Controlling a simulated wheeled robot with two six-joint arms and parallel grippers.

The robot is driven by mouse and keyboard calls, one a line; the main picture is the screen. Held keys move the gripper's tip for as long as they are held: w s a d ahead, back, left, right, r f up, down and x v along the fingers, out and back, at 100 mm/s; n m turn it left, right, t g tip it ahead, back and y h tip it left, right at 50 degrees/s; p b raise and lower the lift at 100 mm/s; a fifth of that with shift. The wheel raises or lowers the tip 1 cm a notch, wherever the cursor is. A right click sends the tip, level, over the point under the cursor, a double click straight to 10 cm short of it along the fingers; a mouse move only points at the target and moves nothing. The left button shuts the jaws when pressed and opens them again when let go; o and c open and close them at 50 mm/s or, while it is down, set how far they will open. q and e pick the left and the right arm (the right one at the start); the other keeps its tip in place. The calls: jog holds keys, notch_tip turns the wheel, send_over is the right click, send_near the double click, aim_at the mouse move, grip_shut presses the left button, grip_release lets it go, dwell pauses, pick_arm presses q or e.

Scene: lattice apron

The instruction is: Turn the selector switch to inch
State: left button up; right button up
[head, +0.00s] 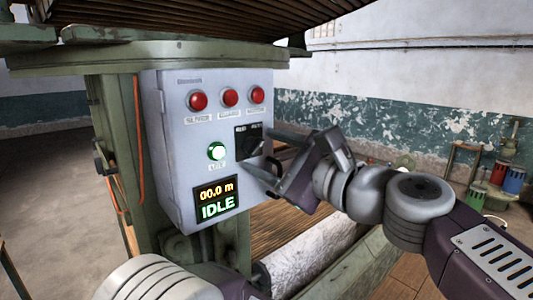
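The selector switch (247,144) sits on a black plate at the right side of the grey control box, with two small labels above it that are hard to read. Its knob is dark and partly hidden, so I cannot tell which way it points. My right gripper (271,150) is in front of the switch, its two fingers apart, one above and one below the knob's height. I cannot tell whether a finger touches it. Of my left arm only a link shows at the bottom left; its gripper is out of view.
A pale roll (315,260) lies below right. Coloured cans (513,178) stand far right.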

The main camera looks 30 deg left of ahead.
jog(key=b+v, duration=0.3)
jog(key=v, duration=0.5)
jog(key=shift+d+b, duration=0.4)
